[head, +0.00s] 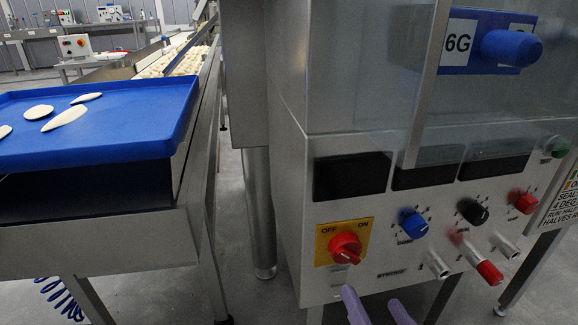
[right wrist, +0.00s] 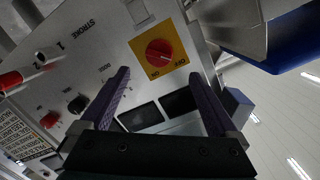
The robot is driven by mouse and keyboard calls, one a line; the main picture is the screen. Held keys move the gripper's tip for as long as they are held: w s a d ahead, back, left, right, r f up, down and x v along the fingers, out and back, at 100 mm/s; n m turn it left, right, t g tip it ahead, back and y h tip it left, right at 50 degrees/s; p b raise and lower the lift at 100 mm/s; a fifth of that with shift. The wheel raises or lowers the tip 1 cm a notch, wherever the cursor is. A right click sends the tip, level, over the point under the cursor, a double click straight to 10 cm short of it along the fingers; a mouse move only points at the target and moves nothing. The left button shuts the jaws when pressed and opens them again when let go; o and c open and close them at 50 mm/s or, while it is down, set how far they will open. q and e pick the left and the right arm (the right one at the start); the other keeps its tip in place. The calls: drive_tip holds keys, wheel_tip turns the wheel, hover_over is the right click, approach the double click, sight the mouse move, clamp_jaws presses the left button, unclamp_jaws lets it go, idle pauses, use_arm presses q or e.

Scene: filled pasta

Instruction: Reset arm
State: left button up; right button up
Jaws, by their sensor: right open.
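My right gripper (head: 378,305) shows at the bottom of the head view, only its purple fingertips in frame, below the front panel of a steel machine. In the right wrist view its two purple fingers (right wrist: 160,95) are spread apart with nothing between them. The panel's red rotary switch (head: 344,248) on a yellow OFF/ON plate is just above the fingertips in the head view. The switch also shows in the right wrist view (right wrist: 159,52), beyond the fingers. I cannot see contact between the fingers and the panel. My left gripper is not in view.
The steel machine (head: 285,90) fills the right side, with a blue knob (head: 413,223), a black knob (head: 472,211) and a red-tipped lever (head: 488,272). A blue tray (head: 110,138) with flat pale dough pieces is on a steel table at left. A narrow floor gap (head: 236,210) lies between.

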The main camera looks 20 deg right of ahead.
drive_tip(key=a+r+n+g+y+p, duration=0.3)
drive_tip(key=a+r+n+p, duration=0.1)
drive_tip(key=r+p, duration=0.75)
drive_tip(key=a+r+n+g+y+p, duration=0.3)
drive_tip(key=r+n+p, duration=0.1)
drive_tip(key=r+p, duration=0.75)
drive_tip(key=s+d+r+n+g+h+p, duration=0.1)
drive_tip(key=s+r+g+p, duration=0.1)
drive_tip(key=s+r+p, duration=0.35)
drive_tip(key=s+d+r+n+g+p, duration=0.1)
drive_tip(key=s+r+g+p, duration=0.15)
drive_tip(key=r+p, duration=0.55)
drive_tip(key=s+d+r+n+g+h+p, duration=0.1)
drive_tip(key=s+r+g+p, duration=0.2)
drive_tip(key=r, duration=0.7)
wheel_tip(320, 180, up, 34)
drive_tip(key=p, duration=3.4)
drive_tip(key=shift+s+d+t+p, duration=0.15)
drive_tip(key=shift+s+t+p, duration=0.1)
drive_tip(key=shift+t+p, duration=0.15)
